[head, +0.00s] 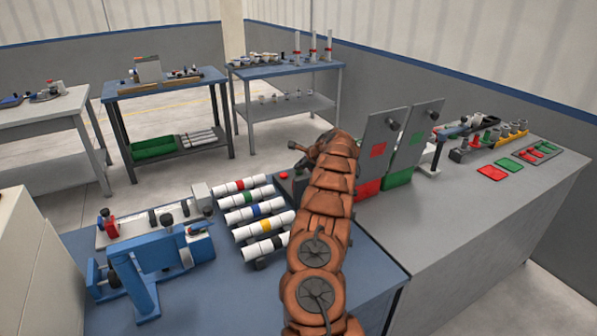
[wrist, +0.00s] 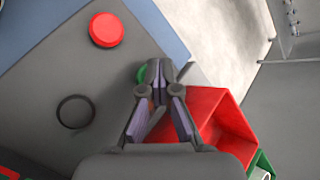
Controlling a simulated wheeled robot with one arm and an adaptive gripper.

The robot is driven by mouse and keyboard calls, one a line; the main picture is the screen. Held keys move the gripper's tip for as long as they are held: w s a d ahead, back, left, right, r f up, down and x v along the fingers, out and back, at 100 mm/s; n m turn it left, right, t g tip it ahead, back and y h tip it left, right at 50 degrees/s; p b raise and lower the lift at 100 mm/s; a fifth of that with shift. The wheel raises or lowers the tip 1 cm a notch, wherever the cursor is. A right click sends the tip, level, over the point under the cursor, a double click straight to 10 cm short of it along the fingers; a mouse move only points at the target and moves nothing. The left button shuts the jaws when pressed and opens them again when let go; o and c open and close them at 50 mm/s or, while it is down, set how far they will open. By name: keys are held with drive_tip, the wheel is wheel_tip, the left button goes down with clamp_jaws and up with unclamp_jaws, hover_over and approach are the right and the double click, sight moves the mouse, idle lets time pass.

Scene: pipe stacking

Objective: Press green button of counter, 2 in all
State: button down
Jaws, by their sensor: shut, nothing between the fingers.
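The counter (wrist: 110,85) is a dark grey box with a red button (wrist: 106,30) and a green button (wrist: 141,74) on its top. A dark ring (wrist: 75,111) also shows on that top. My gripper (wrist: 161,72) is shut and empty, with its fingertips over the green button and hiding much of it. I cannot tell whether they touch it. In the head view the counter's red button (head: 284,175) shows just left of my arm. My arm hides the green button and most of the gripper there.
A red bin (wrist: 236,128) lies close to the right of my gripper, with a green bin (head: 398,178) beside it. Upright grey panels (head: 385,140) stand behind the bins. Several banded white pipes (head: 262,227) and a blue vise-like device (head: 165,252) are to the left.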

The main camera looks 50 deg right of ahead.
sight(300, 172)
drive_tip(key=shift+r+p, duration=0.7)
drive_tip(key=shift+r, duration=0.15)
drive_tip(key=shift+r+p, duration=1.8)
drive_tip(key=shift+r, duration=0.7)
